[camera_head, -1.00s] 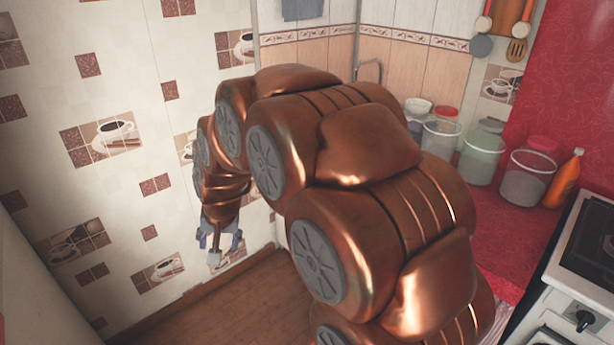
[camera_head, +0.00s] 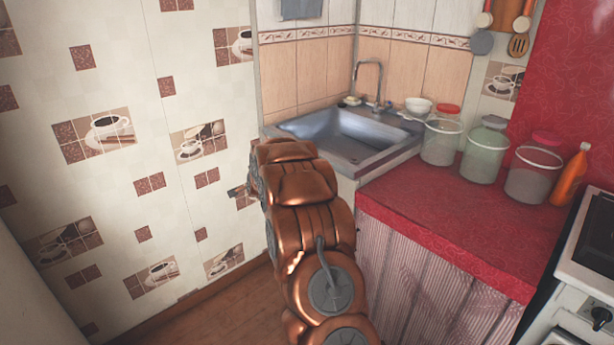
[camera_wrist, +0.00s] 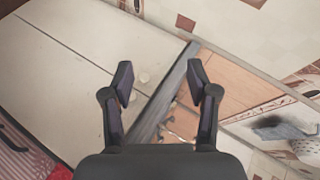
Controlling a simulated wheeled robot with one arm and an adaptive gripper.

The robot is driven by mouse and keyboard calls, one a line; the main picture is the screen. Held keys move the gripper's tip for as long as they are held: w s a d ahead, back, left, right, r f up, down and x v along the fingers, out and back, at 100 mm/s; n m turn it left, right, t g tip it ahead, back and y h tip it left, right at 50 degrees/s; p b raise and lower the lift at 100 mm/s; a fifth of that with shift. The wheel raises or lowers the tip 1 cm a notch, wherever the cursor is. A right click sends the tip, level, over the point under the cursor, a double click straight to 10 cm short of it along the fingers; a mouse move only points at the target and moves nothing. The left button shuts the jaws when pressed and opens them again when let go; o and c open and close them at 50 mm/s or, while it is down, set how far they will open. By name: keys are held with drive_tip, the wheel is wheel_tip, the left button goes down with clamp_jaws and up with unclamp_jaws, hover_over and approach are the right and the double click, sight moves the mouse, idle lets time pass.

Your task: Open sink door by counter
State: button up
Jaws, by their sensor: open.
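The sink cabinet's pale front (camera_wrist: 75,65) fills the left half of the wrist view, turned on its side. A seam (camera_wrist: 70,48) divides it into two closed doors. Two small pale knobs (camera_wrist: 144,78) appear near the seam's end, by the grey sink edge (camera_wrist: 165,95). My gripper (camera_wrist: 160,75) is open and empty, its fingers apart in front of the cabinet; I cannot tell the distance.
The red counter (camera_head: 450,215) adjoins the sink on the right, with a striped curtain (camera_head: 420,290) below it. Jars (camera_head: 485,155) and an orange bottle (camera_head: 570,178) stand on it. The stove (camera_head: 590,250) is far right. A tiled wall (camera_head: 110,200) closes the left side.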

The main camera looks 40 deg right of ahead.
drive_tip(key=s+d+f+m+h+b, duration=0.1)
drive_tip(key=d+f+m+h, duration=0.15)
drive_tip(key=d, duration=0.45)
drive_tip(key=s+d+f+m+t+h+b, duration=0.1)
drive_tip(key=d+f+m+h, duration=0.1)
drive_tip(key=d+f+m, duration=0.3)
drive_tip(key=s+d+f+h+b, duration=0.1)
drive_tip(key=d+f+h, duration=0.15)
drive_tip(key=d, duration=0.55)
drive_tip(key=shift+r+p+x, duration=0.15)
drive_tip(key=shift+x, duration=1.85)
drive_tip(key=shift+r+p+x, duration=0.15)
drive_tip(key=shift+x, duration=1.9)
drive_tip(key=shift+w+a, duration=0.1)
drive_tip(key=shift+w, duration=0.05)
clamp_jaws()
